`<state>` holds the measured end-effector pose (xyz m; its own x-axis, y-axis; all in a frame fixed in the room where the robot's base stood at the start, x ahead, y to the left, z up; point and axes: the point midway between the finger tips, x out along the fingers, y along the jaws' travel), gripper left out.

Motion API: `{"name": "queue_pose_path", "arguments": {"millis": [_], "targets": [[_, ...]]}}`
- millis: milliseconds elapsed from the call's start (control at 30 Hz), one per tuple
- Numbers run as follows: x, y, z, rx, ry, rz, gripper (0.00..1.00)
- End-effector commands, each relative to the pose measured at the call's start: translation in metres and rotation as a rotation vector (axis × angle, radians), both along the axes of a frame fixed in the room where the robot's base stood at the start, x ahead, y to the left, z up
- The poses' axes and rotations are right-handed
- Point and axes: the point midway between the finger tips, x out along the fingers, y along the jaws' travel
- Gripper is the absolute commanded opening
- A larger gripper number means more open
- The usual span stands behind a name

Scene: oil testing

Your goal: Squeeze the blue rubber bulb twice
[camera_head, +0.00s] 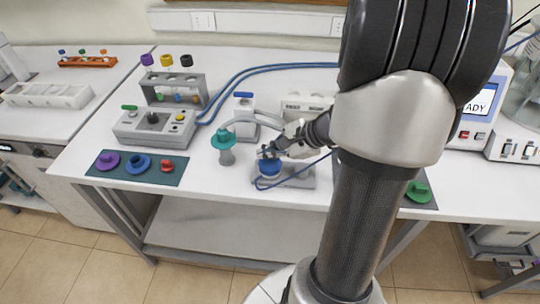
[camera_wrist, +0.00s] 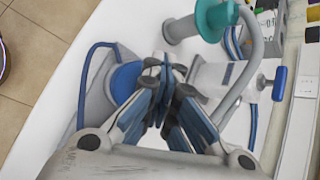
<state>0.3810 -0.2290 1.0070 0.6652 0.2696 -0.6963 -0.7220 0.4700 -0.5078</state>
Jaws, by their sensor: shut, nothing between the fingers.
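The blue rubber bulb (camera_head: 269,169) sits on a grey base (camera_head: 298,176) near the front edge of the white table, with a blue tube running from it. It also shows in the wrist view (camera_wrist: 124,82), partly hidden behind my finger. My gripper (camera_head: 267,153) is at the bulb's upper side in the head view. In the wrist view its fingertips (camera_wrist: 166,64) are together with nothing between them, and the bulb lies to their left. I cannot tell whether a finger touches the bulb.
A teal-capped stand (camera_head: 226,150) is left of the bulb, with a curved grey tube above. A white device with a blue lever (camera_head: 244,104) stands behind. A mat (camera_head: 178,176) with colored knobs lies left, and a grey control box (camera_head: 153,127) behind it.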

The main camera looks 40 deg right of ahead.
Motion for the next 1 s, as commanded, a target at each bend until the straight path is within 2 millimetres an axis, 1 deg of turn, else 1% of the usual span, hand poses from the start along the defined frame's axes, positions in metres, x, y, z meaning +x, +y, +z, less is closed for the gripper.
{"name": "queue_pose_path", "arguments": {"millis": [100, 467, 833, 1000], "targets": [[0.000, 0.000, -0.003, 0.000, 0.002, -0.001, 0.00], [0.000, 0.000, -0.001, 0.000, 0.002, -0.001, 0.00], [0.000, 0.000, 0.021, -0.001, 0.001, 0.001, 0.00], [0.000, 0.000, 0.025, -0.001, 0.001, 0.000, 0.00]]}}
